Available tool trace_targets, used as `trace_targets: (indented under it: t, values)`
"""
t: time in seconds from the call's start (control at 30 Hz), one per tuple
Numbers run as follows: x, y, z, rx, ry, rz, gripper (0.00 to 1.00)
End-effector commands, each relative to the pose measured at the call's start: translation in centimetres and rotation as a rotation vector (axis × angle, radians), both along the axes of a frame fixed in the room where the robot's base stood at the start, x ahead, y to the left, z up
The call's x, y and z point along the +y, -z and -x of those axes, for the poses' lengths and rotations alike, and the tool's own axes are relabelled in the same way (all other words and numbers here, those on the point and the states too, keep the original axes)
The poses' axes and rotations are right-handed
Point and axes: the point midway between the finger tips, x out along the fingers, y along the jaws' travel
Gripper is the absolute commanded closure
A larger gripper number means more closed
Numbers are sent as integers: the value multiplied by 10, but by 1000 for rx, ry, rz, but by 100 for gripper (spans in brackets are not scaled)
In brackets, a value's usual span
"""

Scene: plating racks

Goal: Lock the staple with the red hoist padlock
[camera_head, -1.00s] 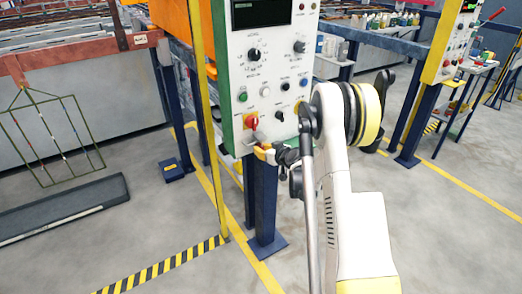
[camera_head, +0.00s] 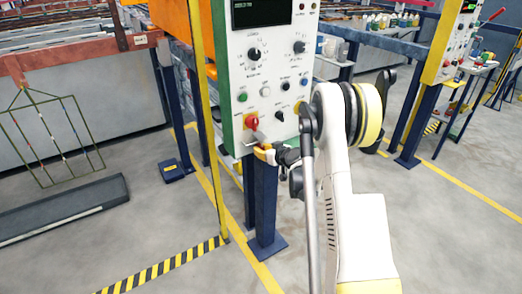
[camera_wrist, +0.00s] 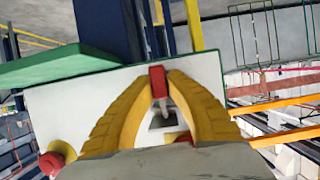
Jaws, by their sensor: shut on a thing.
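The red padlock (camera_wrist: 157,80) is between my gripper's yellow fingertips in the wrist view. My gripper (camera_wrist: 158,84) is shut on it, in front of the white panel face. A pale, thin part (camera_wrist: 165,107) shows just below the padlock, over a dark square patch (camera_wrist: 166,120). I cannot tell whether this is the shackle or the staple, or whether they touch. In the head view my gripper (camera_head: 265,153) is at the control panel's lower edge, just below the red rotary switch (camera_head: 252,121). The padlock is too small to make out clearly there.
The control panel (camera_head: 238,135) has a green side and stands on dark blue legs. A yellow post (camera_head: 205,120) rises close on its left. A red knob (camera_wrist: 52,162) shows at the wrist view's lower left. Open floor (camera_head: 180,220) lies at the front left.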

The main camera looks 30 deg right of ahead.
Motion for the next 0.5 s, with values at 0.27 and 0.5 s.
trace_targets:
  t: [0.27,0.5]
  values:
    - [0,0,0,0,0,0,63]
    - [0,0,0,0,0,0,63]
